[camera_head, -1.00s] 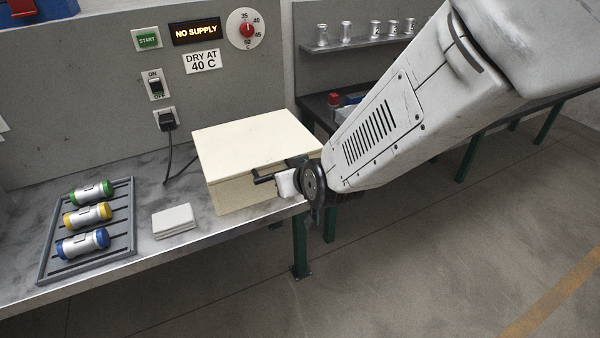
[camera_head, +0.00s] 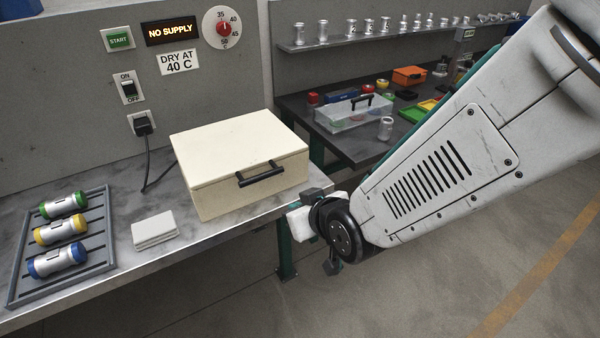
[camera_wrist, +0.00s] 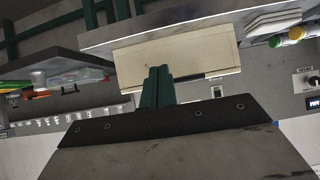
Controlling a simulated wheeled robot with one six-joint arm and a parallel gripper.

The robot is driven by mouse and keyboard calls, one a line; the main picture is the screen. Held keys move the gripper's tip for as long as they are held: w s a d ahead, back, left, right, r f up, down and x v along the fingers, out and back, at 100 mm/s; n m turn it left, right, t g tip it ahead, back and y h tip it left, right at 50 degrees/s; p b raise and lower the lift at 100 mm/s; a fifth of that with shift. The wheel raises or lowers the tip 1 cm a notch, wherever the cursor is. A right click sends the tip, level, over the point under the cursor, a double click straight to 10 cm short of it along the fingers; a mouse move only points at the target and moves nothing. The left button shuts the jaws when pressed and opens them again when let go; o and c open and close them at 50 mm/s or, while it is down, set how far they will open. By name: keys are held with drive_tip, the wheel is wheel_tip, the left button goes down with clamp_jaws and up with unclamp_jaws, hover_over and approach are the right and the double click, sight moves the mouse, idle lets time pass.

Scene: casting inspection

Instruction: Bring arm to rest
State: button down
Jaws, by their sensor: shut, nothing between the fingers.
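My arm comes in from the upper right in the head view and ends at a dark round wrist joint beside the bench's front right corner. My gripper (camera_wrist: 158,74) shows in the wrist view as two green fingers pressed together with nothing between them. In the head view the wrist mostly hides the fingers. The cream box (camera_head: 235,157) with a black handle (camera_head: 261,174) stands shut on the bench, left of my wrist and apart from it. It also shows upside down in the wrist view (camera_wrist: 200,54).
A grey rack (camera_head: 102,225) holds green, yellow and blue-capped cylinders. A stack of white plates (camera_head: 154,230) lies beside it. The panel reads NO SUPPLY (camera_head: 171,31); the plug (camera_head: 143,123) is in its socket. A back bench holds a clear lidded box (camera_head: 352,112). Open floor lies right.

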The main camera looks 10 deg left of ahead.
drive_tip(key=s+d+f+g+h, duration=0.35)
drive_tip(key=s+d+g, duration=0.2)
drive_tip(key=d, duration=0.25)
drive_tip(key=s+d+r+m+h, duration=0.1)
drive_tip(key=s+d+r+m, duration=0.1)
drive_tip(key=d+r, duration=0.4)
drive_tip(key=s+d+r+m+h, duration=0.1)
drive_tip(key=s+d+r+m, duration=0.2)
drive_tip(key=d, duration=0.9)
drive_tip(key=s+d+r+m+g+h, duration=0.1)
drive_tip(key=s+d+r+m+h, duration=0.1)
drive_tip(key=s+d+r, duration=0.3)
drive_tip(key=d+r+m, duration=0.1)
drive_tip(key=d+r, duration=0.3)
drive_tip(key=d, duration=0.1)
drive_tip(key=shift+s, duration=0.4)
drive_tip(key=shift+a, duration=0.15)
